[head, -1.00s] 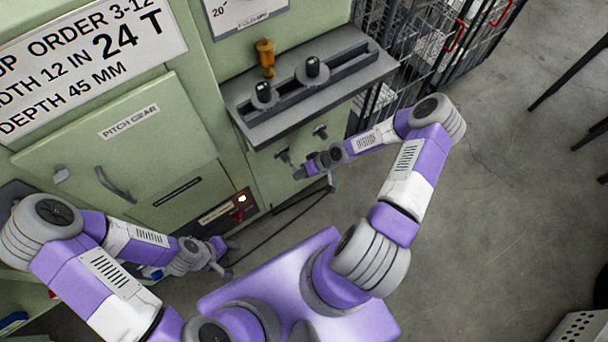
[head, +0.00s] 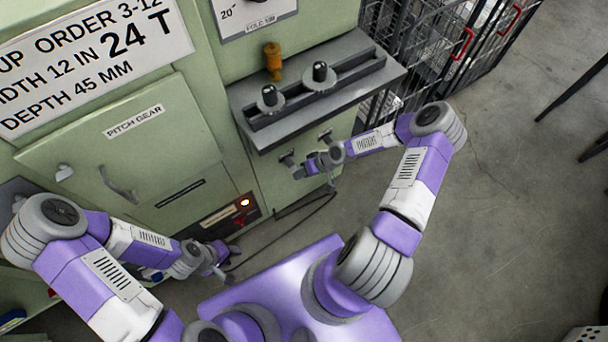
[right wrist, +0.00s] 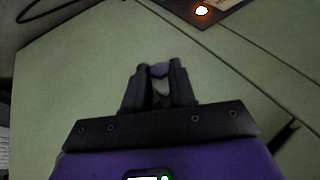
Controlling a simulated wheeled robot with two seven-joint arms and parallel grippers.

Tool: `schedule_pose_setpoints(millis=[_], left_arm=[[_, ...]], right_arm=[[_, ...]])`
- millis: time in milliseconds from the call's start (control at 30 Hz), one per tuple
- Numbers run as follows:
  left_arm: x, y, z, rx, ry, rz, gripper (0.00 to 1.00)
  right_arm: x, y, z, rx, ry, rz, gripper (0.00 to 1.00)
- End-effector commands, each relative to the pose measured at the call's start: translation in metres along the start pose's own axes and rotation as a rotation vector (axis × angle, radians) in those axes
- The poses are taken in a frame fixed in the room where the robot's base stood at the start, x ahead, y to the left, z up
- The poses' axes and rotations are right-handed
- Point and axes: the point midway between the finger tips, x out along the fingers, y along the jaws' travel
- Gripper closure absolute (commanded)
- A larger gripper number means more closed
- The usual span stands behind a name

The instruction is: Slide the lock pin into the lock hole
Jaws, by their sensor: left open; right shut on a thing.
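I cannot make out the lock hole in either view. My left gripper (head: 224,270) is open, low at the left near the lit control panel, and small in the head view.
The grey shelf (head: 388,77) with two black knobs (head: 320,72) juts out above my right gripper.

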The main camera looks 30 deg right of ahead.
Motion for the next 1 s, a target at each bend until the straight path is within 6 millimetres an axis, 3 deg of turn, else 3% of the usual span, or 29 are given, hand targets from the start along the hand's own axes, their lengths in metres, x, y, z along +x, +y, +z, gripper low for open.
schedule_pose_setpoints(millis=[233,267,467,767,1000], left_arm=[[0.002,-0.001,0.000,0.000,0.000,0.000,0.57],[0.002,-0.001,0.000,0.000,0.000,0.000,0.57],[0.002,-0.001,0.000,0.000,0.000,0.000,0.57],[0.001,0.000,0.000,0.000,0.000,0.000,0.57],[-0.012,0.005,0.001,0.000,0.000,0.000,0.57]], right_arm=[[0.002,0.000,-0.005,0.001,-0.001,-0.001,1.00],[0.002,0.000,-0.005,0.001,-0.001,-0.001,0.74],[0.002,-0.001,-0.005,0.001,-0.001,-0.001,0.45],[-0.001,0.000,-0.005,0.001,0.000,0.000,0.45],[-0.037,-0.001,-0.006,0.004,0.002,0.002,0.45]])
